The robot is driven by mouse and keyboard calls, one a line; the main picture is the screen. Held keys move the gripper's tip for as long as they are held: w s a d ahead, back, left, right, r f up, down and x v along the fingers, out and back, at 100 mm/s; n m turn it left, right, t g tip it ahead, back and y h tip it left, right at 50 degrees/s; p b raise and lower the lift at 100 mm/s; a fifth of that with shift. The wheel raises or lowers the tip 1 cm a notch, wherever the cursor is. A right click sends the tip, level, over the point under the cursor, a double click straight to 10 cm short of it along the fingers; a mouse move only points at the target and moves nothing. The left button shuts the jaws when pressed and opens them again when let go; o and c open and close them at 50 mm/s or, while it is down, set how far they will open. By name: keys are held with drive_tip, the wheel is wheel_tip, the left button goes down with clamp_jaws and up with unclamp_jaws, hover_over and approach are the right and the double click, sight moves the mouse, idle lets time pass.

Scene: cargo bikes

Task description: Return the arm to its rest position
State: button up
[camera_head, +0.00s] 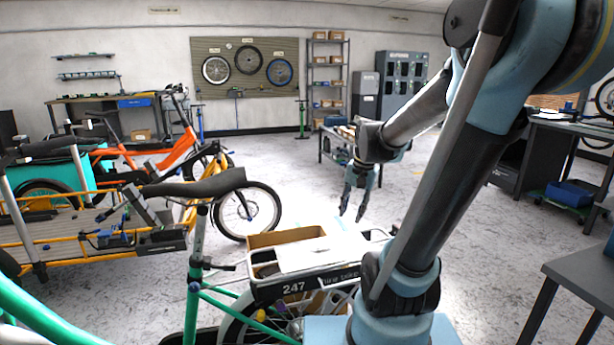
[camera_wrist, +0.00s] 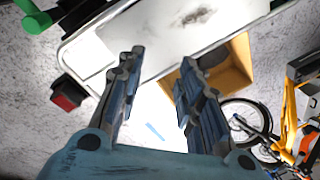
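My gripper (camera_head: 352,200) hangs in the air above and behind the bike's rack crate, pointing down. In the wrist view my gripper (camera_wrist: 163,75) has its two fingers spread apart with nothing between them, so it is open and empty. My arm reaches in from the upper right of the head view and bends at the elbow. The panel also shows in the wrist view (camera_wrist: 160,35).
An orange bike (camera_head: 150,155) and a yellow cargo bike (camera_head: 70,250) stand at left. A low table (camera_head: 335,150) stands behind my gripper. Workbenches stand at right, one grey bench (camera_head: 585,275) close by. Open floor (camera_head: 470,235) lies between.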

drive_tip(key=s+d+f+n, duration=0.2)
drive_tip(key=s+f, duration=0.1)
drive_tip(key=s, duration=0.4)
drive_tip(key=s+d+f+n+t+h, duration=0.1)
drive_tip(key=s+d+f+n, duration=0.2)
drive_tip(key=s, duration=0.4)
drive_tip(key=shift+h, duration=0.3)
drive_tip(key=shift+s, duration=0.1)
